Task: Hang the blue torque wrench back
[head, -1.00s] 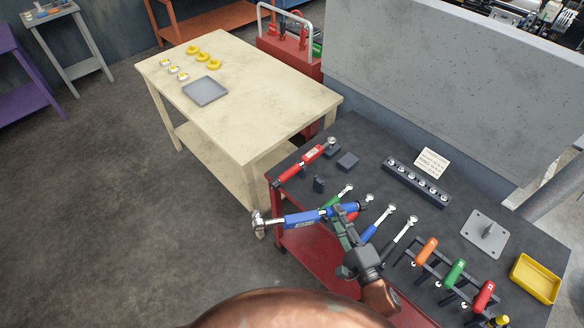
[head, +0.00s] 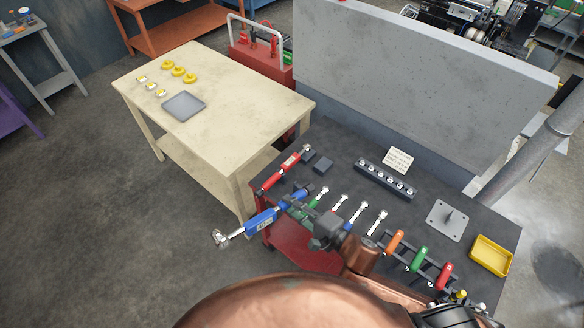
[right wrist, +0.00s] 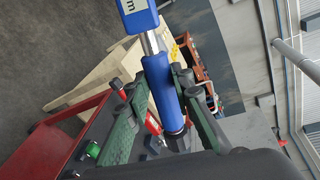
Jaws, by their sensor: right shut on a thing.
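The blue torque wrench (head: 262,222) has a silver head that points to the lower left in the head view, out past the left edge of the cart. My right gripper (head: 294,207) is shut on its blue grip end and holds it tilted above the cart's left edge. In the right wrist view the blue grip (right wrist: 160,92) sits between the green-grey fingers. A red torque wrench (head: 283,170) lies along the cart's left end, beyond the blue one. My left gripper is not in view.
The cart's dark top (head: 430,190) carries a row of chrome-headed wrenches (head: 357,212), a socket rail (head: 386,178), a rack of screwdrivers (head: 420,258) and a yellow tray (head: 491,255). A grey panel (head: 420,90) stands behind. A cream table (head: 235,110) is at the left.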

